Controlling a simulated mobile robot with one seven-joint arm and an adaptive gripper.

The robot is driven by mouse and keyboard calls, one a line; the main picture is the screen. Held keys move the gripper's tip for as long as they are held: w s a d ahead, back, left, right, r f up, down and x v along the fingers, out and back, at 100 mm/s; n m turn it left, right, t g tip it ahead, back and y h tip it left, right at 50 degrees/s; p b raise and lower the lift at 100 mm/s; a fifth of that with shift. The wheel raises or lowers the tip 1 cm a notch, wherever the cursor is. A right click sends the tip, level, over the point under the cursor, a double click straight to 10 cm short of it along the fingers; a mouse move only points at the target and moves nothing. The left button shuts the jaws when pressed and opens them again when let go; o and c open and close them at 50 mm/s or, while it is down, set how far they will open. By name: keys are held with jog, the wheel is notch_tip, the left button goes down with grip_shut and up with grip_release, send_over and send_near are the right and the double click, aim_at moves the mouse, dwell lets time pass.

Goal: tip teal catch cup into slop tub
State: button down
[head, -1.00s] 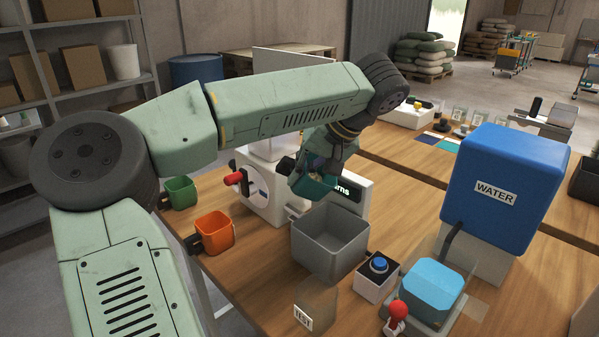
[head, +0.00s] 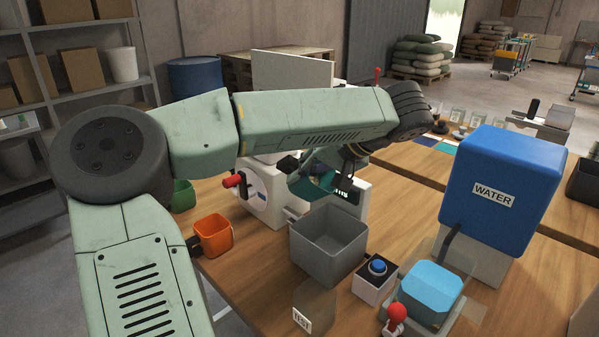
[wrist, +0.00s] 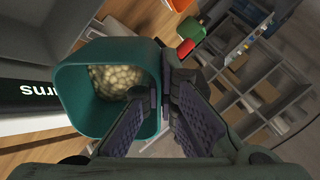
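The teal catch cup (head: 318,184) hangs in my gripper, behind and above the grey slop tub (head: 330,238). In the wrist view the cup (wrist: 77,100) shows its open mouth, with pale round pellets (wrist: 118,82) inside. My gripper (wrist: 165,88) is shut on the cup at its right side, one finger on each side of a grip part that is mostly hidden. In the head view the cup looks tilted and partly hidden by my wrist. The tub stands upright on the table; its visible inside looks empty. Part of a grey tub wall shows in the wrist view.
An orange cup (head: 212,236) and a green cup (head: 183,196) are at the left table edge. A white machine (head: 262,200) with a red handle stands behind the tub. A box with a blue button (head: 377,268) and a blue water tank (head: 505,185) are at the right.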

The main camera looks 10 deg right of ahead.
jog(key=shift+t+y, duration=0.3)
jog(key=shift+s+d, duration=0.1)
jog(key=shift+s+d+r+t+y, duration=0.1)
jog(key=shift+d+r+t+y, duration=0.05)
jog(key=shift+t+y, duration=0.15)
dwell(0.5)
